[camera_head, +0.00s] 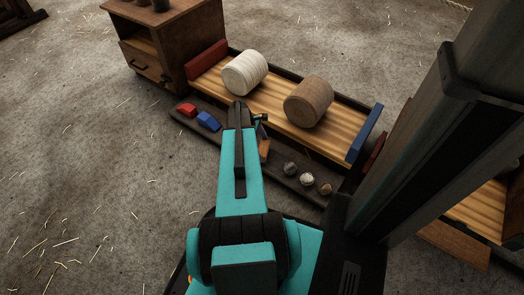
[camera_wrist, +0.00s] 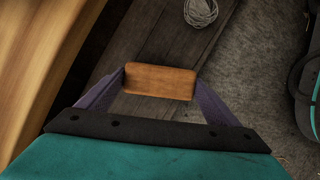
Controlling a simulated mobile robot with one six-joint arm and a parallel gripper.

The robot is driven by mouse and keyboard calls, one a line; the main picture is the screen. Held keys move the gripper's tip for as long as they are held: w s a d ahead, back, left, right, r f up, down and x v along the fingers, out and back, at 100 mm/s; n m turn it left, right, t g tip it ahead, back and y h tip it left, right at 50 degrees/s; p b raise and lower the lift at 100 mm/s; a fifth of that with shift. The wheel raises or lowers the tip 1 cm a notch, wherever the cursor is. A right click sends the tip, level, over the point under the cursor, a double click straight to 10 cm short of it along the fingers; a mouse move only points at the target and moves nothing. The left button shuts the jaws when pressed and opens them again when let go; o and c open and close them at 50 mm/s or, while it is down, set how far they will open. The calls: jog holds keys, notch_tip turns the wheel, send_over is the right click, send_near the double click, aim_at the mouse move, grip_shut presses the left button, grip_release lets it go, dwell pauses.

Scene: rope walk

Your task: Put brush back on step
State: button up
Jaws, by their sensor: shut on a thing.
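The brush shows in the wrist view as a plain wooden block (camera_wrist: 160,81) between the two purple fingers of my gripper (camera_wrist: 161,86). My gripper is shut on it. In the head view, the brush (camera_head: 264,150) is a small brown piece beside the end of my arm, and my gripper (camera_head: 262,136) is partly hidden by the arm. The step (camera_head: 237,142) is the low dark plank along the front of the bench; it also shows under the brush in the wrist view (camera_wrist: 135,116). I cannot tell whether the brush touches the step.
Red (camera_head: 187,110) and blue (camera_head: 208,121) blocks lie on the step's left part. Several small balls, one of them grey (camera_head: 290,168), lie on its right part. White (camera_head: 245,72) and brown (camera_head: 308,101) rolls lie on the bench (camera_head: 268,101). A cabinet (camera_head: 198,45) stands left.

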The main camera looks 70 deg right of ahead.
jog(key=shift+f, duration=0.8)
jog(key=o, duration=1.1)
jog(key=shift+f, duration=0.15)
jog(key=p+v, duration=0.4)
jog(key=v, duration=0.8)
jog(key=shift+p, duration=0.35)
